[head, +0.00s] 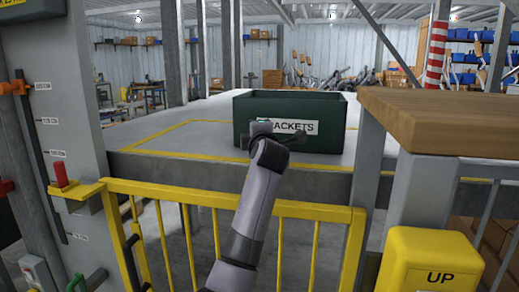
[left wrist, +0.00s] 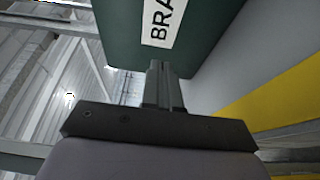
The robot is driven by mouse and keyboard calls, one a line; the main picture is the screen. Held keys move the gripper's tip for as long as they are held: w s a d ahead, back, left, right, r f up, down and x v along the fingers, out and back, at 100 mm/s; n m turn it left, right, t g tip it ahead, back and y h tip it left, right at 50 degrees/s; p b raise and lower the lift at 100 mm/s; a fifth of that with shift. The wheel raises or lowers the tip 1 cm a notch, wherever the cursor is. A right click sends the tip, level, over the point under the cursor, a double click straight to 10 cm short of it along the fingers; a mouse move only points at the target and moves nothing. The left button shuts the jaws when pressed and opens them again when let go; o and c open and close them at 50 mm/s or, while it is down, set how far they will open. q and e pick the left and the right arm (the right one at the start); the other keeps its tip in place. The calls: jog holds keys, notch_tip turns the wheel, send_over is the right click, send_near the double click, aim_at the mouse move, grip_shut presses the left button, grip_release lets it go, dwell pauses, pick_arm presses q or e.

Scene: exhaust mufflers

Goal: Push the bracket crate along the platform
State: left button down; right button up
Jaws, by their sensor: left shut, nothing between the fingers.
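The dark green bracket crate (head: 335,115) stands upright on the grey platform (head: 180,143), with a white label on its front that reads BRACKETS, partly covered. My left gripper (head: 264,129) is in front of the label's left part. In the left wrist view, the crate (left wrist: 118,30) fills the top, and my left gripper's fingers (left wrist: 164,75) are shut together, empty, at the crate's lower edge. I cannot tell whether the fingertips touch the crate. My right gripper is in neither view.
A yellow rail gate (head: 310,212) runs below the platform's front edge. A wooden-topped stand (head: 460,108) and a yellow UP box (head: 430,262) are at the right. A grey post with a red handle (head: 61,175) is at the left. The platform left of the crate is clear, with yellow lines.

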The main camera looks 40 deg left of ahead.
pick_arm(q)
jog(key=shift+s, duration=0.35)
jog(key=b+v, duration=0.1)
jog(key=v, duration=0.9)
jog(key=shift+b, duration=0.4)
